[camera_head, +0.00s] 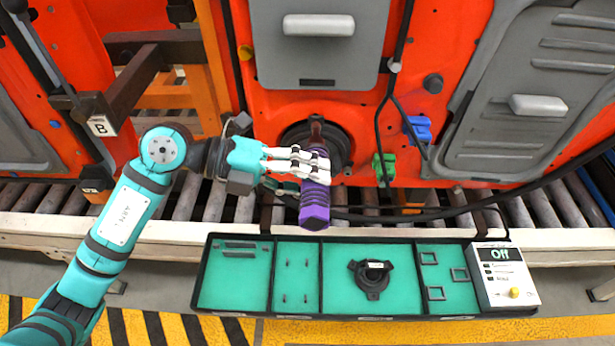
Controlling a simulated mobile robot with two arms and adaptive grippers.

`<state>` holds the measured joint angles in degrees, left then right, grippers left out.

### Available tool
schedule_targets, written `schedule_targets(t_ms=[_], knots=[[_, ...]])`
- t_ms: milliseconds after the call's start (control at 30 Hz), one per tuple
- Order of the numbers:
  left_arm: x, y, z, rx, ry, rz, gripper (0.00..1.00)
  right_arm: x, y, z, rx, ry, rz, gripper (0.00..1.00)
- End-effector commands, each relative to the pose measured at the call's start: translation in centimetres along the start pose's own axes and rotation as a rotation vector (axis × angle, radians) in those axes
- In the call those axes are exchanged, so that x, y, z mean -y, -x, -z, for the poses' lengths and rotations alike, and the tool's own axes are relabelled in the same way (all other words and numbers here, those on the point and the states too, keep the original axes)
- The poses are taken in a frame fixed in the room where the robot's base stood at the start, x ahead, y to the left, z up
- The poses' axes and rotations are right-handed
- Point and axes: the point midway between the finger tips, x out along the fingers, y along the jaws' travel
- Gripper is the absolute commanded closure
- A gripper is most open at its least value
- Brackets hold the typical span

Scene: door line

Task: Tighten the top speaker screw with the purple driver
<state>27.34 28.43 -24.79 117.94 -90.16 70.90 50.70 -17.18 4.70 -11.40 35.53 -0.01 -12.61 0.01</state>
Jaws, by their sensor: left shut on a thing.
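My left gripper (300,160) is shut on the purple driver (314,200), in front of the orange door (290,110). The driver stands roughly upright in the picture, its purple grip hanging below the fingers and its dark nose pointing up. The nose overlaps the top part of the round black speaker (342,150) set in the door. The top speaker screw is hidden behind the driver's nose or too small to see. I cannot tell whether the tip touches it. My right gripper is not in view.
A green compartment tray (410,312) below the door holds a black round part (372,278) and small pins. A control box (505,275) reading "Off" stands at its right. Black cables (387,110), a blue connector (418,128) and a green connector (384,166) lie right of the speaker.

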Motion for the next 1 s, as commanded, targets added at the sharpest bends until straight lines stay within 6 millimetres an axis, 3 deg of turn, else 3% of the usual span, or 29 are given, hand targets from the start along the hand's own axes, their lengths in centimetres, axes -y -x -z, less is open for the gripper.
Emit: schedule_targets(t_ms=[1000], knots=[[0.2,0.1,-1.2,0.008,-0.002,0.005,1.00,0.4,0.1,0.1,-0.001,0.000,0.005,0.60]])
